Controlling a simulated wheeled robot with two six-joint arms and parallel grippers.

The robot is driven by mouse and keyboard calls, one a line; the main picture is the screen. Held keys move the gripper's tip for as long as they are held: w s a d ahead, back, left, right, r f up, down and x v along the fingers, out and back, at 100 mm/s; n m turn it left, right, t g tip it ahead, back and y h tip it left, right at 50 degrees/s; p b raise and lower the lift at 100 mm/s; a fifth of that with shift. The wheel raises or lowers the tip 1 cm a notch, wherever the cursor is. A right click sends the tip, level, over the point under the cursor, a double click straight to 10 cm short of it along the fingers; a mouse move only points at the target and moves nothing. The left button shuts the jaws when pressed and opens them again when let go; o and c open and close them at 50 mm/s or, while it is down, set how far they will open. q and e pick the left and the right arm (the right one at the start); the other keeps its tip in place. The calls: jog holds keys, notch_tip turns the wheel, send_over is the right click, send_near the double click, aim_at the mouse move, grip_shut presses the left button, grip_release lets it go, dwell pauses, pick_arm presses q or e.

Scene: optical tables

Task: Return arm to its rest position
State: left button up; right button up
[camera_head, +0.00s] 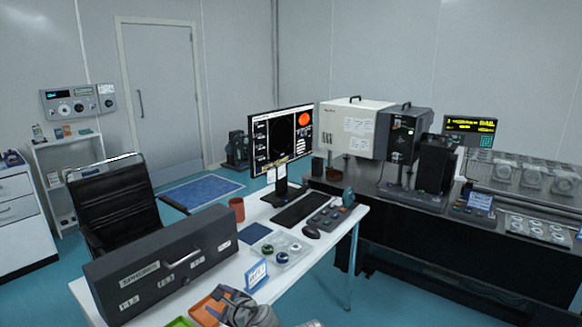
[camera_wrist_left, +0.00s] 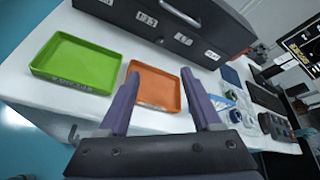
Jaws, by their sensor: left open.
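My left gripper (camera_head: 216,300) comes in at the bottom of the head view, over the front of the white desk (camera_head: 340,225). It is open, with nothing between its fingers. In the left wrist view, its two purple-grey fingers (camera_wrist_left: 160,76) spread apart over the near part of an orange tray (camera_wrist_left: 155,82). The orange tray looks empty and is partly covered by the gripper in the head view. A green tray (camera_wrist_left: 75,65) lies to its left, also empty. My right gripper is in neither view.
A dark spheres case (camera_head: 160,265) stands along the desk's left side, close to the trays.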

pick_arm(q)
jog(key=s+d+f+n+g+h+p, duration=0.1)
jog(key=s+d+n+g+h+p, duration=0.3)
jog(key=s+n, duration=0.4)
jog(key=s+d+f+n+g+h+p, duration=0.2)
jog(key=s+d+n+g+p, duration=0.3)
jog(key=s+d+n, duration=0.3)
jog(key=s+d+h, duration=0.1)
jog(key=s, duration=0.2)
jog(key=shift+d+f+g+h, duration=0.2)
jog(key=shift+f+g+h, duration=0.05)
jog(key=shift+g+h, duration=0.15)
